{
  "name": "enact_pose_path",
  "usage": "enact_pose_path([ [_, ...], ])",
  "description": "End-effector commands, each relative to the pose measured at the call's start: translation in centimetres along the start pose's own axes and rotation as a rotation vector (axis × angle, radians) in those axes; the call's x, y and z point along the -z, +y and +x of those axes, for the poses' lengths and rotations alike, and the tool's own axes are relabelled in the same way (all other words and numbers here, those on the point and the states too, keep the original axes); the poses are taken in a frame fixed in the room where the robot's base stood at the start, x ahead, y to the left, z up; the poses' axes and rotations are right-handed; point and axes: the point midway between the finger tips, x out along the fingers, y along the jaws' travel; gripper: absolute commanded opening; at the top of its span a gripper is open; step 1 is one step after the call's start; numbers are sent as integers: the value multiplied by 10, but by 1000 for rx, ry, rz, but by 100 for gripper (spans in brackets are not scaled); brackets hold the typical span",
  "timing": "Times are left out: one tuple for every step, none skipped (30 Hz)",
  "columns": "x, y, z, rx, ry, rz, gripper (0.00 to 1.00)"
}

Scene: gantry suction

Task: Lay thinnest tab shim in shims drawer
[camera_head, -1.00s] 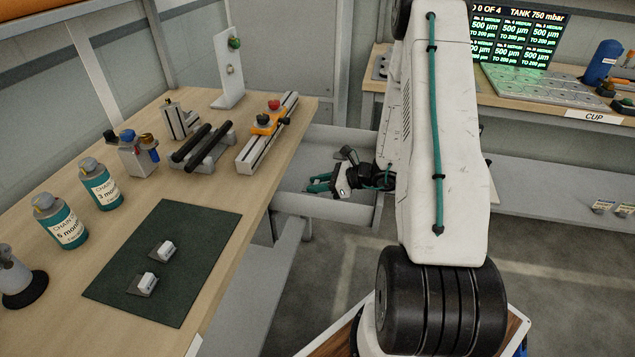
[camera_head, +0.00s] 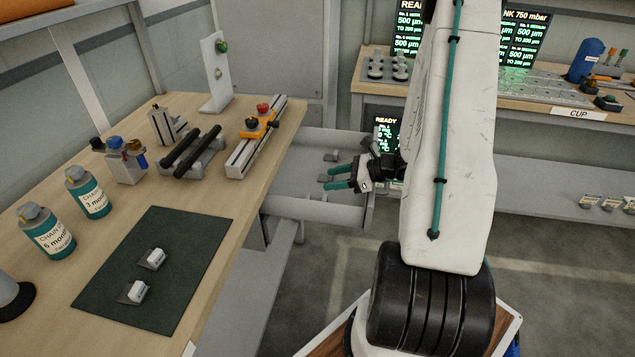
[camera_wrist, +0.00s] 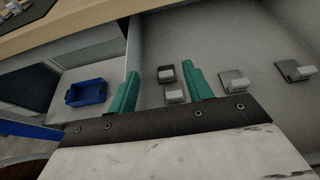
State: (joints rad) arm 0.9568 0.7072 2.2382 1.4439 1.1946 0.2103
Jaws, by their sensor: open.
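The shims drawer (camera_head: 312,209) is a grey drawer pulled out at the right end of the left bench. My gripper (camera_head: 336,180) is over its right part, open, with teal fingers. In the wrist view my gripper (camera_wrist: 163,88) has its fingers apart. Two small grey tab pieces, one farther (camera_wrist: 166,74) and one nearer (camera_wrist: 174,96), show between the fingers, on the drawer floor. I see no piece clamped. Two shims with white tabs, one upper (camera_head: 152,259) and one lower (camera_head: 133,291), lie on the dark green mat (camera_head: 185,225). I cannot tell which is thinnest.
Two more tab pieces (camera_wrist: 233,80) (camera_wrist: 295,71) lie to the right in the wrist view. A blue bin (camera_wrist: 87,92) is at left, outside the drawer. Bottles (camera_head: 88,192) and a rail fixture (camera_head: 255,138) stand on the bench (camera_head: 120,225).

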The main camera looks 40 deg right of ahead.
Motion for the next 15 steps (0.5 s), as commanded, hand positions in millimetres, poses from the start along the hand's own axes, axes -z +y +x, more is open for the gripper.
enact_pose_path([
  [0, -1, -10, 4, 0, 0, 50],
  [0, 0, -14, 3, 0, 1, 50],
  [0, 0, -19, 2, -1, 1, 50],
  [0, 0, -23, 2, -1, 1, 50],
  [0, 0, -26, 2, -1, 1, 50],
  [0, 0, -29, 1, 0, 0, 50],
  [0, 0, -31, 1, 0, 0, 50],
  [0, 0, -32, 1, 0, 0, 50],
  [0, 0, -33, 0, 0, 0, 50],
  [0, 0, -34, 0, 0, 0, 50],
  [-1, 0, -34, -2, 0, -2, 50],
  [-3, 1, -33, -8, 2, -9, 50],
  [-6, 3, -32, -16, 4, -19, 50],
  [-10, 5, -31, -28, 6, -33, 50],
  [-19, 8, -29, -49, 11, -61, 50],
])
